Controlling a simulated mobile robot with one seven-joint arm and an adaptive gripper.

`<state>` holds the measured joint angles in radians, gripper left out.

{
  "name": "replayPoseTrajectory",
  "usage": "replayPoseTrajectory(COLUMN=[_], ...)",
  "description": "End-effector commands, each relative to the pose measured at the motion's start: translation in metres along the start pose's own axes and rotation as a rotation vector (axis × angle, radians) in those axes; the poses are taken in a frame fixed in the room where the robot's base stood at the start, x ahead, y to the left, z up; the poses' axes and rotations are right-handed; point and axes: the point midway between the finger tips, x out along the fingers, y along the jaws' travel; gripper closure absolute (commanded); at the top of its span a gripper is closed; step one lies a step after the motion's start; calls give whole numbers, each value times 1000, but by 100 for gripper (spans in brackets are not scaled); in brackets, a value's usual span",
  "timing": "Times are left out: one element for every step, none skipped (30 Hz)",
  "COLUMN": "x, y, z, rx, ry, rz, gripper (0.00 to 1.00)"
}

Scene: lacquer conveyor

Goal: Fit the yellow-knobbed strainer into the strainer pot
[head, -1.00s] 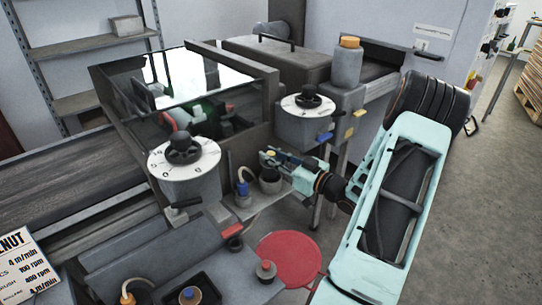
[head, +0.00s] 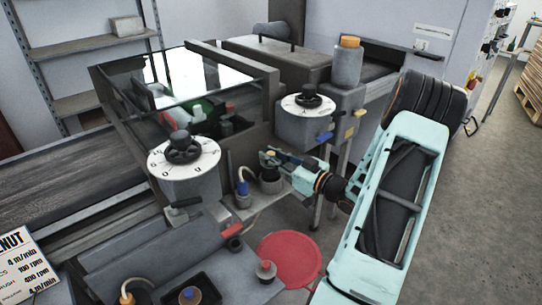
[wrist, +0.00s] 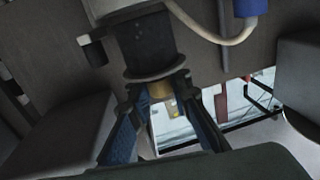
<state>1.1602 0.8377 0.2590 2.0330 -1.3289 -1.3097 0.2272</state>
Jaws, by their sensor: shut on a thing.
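My gripper (wrist: 166,112) is shut on the yellow knob (wrist: 160,91) of the strainer, between its two blue-padded fingers in the wrist view. The strainer's grey round flange (wrist: 157,73) shows just beyond the knob. A dark cylinder (wrist: 146,42) lies in line with the flange; I cannot tell whether it is the strainer's body, the pot, or both.
A blue-topped fitting (head: 242,187) with a pale cable stands just left of the pot. Dial housings (head: 184,180) and (head: 305,126) flank the work spot. A red round stool (head: 290,260) is below.

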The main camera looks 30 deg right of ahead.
Motion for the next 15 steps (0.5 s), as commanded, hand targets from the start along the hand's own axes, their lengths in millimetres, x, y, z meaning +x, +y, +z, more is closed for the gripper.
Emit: replayPoseTrajectory(x=[0, 0, 0, 0, 0, 0, 0, 0, 0, 0, 0, 0, 0, 0, 0], y=[0, 0, 0, 0, 0, 0, 0, 0, 0, 0, 0, 0, 0, 0, 0], z=[2, 3, 4, 5, 6, 6, 7, 8, 9, 10, 10, 12, 12, 13, 14], rx=[0, 0, 0, 0, 0, 0, 0, 0, 0, 0, 0, 0, 0, 0, 0], ry=[0, 0, 0, 0, 0, 1, 1, 1, 1, 1, 1, 1, 1, 1, 1], rz=[0, 0, 0, 0, 0, 0, 0, 0, 0, 0, 0, 0, 0, 0, 0], gripper=[100, 100, 100, 100, 100, 100, 100, 100, 100, 100, 100, 100, 100, 100, 100])
